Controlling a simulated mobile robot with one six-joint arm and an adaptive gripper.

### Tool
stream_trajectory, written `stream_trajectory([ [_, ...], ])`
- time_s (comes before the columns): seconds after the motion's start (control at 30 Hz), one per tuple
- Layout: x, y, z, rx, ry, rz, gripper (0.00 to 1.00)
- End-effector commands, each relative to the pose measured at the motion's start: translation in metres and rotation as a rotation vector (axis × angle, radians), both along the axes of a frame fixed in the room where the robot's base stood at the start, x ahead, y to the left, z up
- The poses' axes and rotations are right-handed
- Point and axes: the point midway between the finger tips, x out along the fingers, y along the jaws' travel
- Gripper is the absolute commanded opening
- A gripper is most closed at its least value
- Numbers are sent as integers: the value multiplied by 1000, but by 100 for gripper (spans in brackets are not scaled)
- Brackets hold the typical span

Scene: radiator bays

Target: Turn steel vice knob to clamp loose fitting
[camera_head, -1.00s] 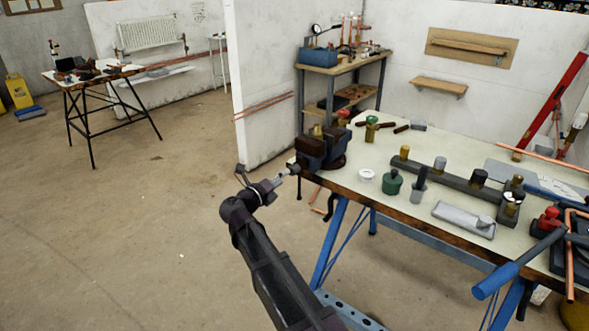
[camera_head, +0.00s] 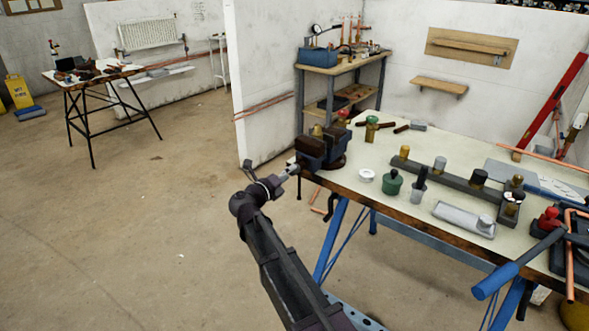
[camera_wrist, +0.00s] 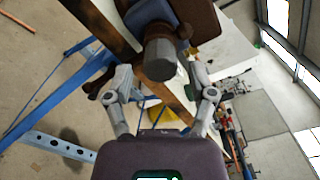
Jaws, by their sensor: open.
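The dark blue and brown vice (camera_head: 324,150) is mounted at the left corner of the workbench. A small brass fitting (camera_head: 317,130) shows at its top; whether the jaws touch it I cannot tell. The steel vice knob (camera_wrist: 160,60), a grey faceted cylinder, faces me in the wrist view. My gripper (camera_wrist: 160,82) is open, with one finger on each side of the knob and visible gaps between. In the head view my gripper (camera_head: 285,174) is at the vice's near left side, and the knob is mostly hidden there.
The workbench (camera_head: 352,185) holds a white ring, a green pot (camera_head: 392,183), a dark rail with several fittings (camera_head: 455,180), and a blue-handled tool (camera_head: 510,272) overhanging the front. Blue legs stand below.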

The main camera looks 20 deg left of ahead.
Motion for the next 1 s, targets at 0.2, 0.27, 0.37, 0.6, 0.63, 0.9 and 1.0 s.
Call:
stream_trajectory([
  [0.2,12,-5,0,0,0,-2,71],
  [0.27,15,-6,0,0,0,-1,71],
  [0.37,17,-7,0,0,0,-1,71],
  [0.6,18,-8,0,0,0,0,71],
  [0.63,18,-8,0,0,0,0,71],
  [0.9,18,-8,0,0,0,0,0],
  [1.0,18,-8,0,0,0,0,0],
])
